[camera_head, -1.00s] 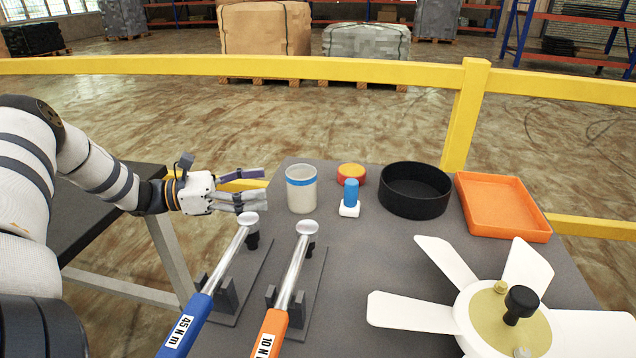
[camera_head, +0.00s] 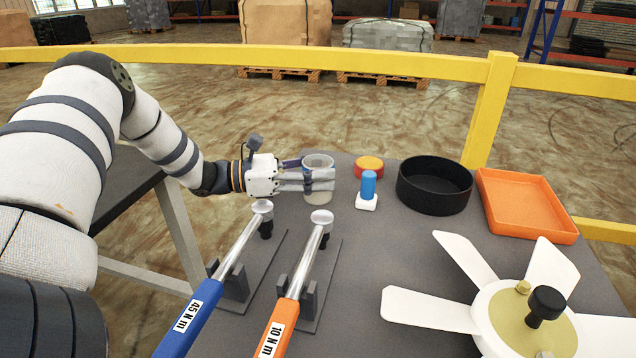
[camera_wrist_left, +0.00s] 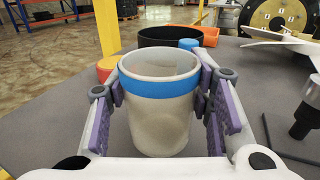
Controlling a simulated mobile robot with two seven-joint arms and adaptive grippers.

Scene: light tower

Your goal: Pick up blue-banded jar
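The blue-banded jar (camera_head: 318,163) is a pale, open-topped cylinder standing upright at the table's far left part. In the left wrist view, the jar (camera_wrist_left: 160,125) shows its blue band below the rim. My left gripper (camera_head: 318,180) is at the jar, with its fingers on either side of it and hiding its middle in the head view. In the wrist view, the purple-padded fingers (camera_wrist_left: 160,95) flank the jar, spread about its width, close to its sides; firm contact cannot be made out. My right gripper is not in view.
Right of the jar are a red-and-yellow round item (camera_head: 368,164), a blue-topped white item (camera_head: 368,186), a black round bin (camera_head: 434,200) and an orange tray (camera_head: 530,225). Two torque wrenches (camera_head: 240,240) (camera_head: 308,260) lie in front. A white-bladed fan (camera_head: 500,300) is front right.

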